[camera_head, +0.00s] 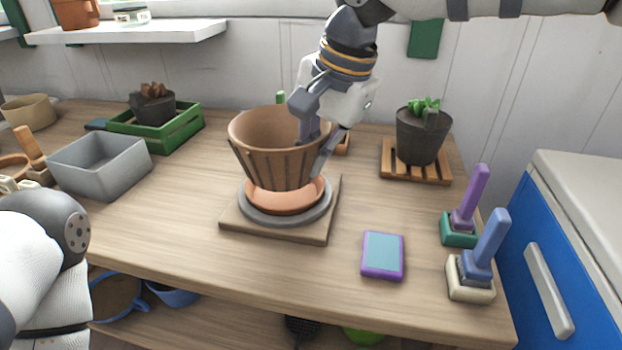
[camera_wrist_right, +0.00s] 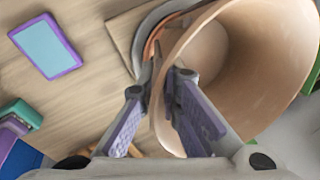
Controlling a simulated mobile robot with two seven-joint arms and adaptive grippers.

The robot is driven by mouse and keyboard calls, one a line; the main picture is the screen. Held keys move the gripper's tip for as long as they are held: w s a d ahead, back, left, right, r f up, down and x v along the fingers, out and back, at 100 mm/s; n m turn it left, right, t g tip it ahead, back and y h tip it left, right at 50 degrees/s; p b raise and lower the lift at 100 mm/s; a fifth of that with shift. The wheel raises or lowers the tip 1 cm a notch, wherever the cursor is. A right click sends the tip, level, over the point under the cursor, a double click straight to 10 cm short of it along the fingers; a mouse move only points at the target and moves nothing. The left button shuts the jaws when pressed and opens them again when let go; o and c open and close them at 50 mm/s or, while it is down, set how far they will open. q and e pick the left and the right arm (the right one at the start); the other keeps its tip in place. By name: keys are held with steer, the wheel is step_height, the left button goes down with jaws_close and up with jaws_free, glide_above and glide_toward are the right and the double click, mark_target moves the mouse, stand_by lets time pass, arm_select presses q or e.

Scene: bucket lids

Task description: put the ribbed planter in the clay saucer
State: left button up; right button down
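The ribbed planter (camera_head: 262,165), brown with dark vertical ribs, is upright or nearly so over the clay saucer (camera_head: 285,199). Its base overlaps the saucer's middle in the head view; I cannot tell whether it touches. The orange-brown saucer lies on a grey round plate on a square board. My right gripper (camera_head: 318,150) straddles the planter's right wall, one finger inside and one outside. In the right wrist view the fingers (camera_wrist_right: 163,88) are closed about the rim of the planter (camera_wrist_right: 245,70). My left arm shows at the lower left; its gripper is not visible.
A purple-edged blue pad (camera_head: 383,255) lies right of the board (camera_head: 245,228). Two upright-handled blocks (camera_head: 459,230) stand by the right edge. A potted plant on a slatted stand (camera_head: 420,140) is behind. A grey bin (camera_head: 100,165) and green tray (camera_head: 180,133) are left.

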mark_target(312, 179)
steer(key=f, duration=0.1)
steer(key=w+f, duration=0.1)
steer(key=f, duration=0.1)
steer(key=w+f, duration=0.1)
steer(key=shift+w+f, duration=0.2)
steer(key=shift+f, duration=0.5)
steer(key=shift+f, duration=0.2)
steer(key=c, duration=1.8)
jaws_free()
steer(key=v, duration=1.2)
steer(key=shift+s+r, duration=0.1)
steer(key=shift+r, duration=0.05)
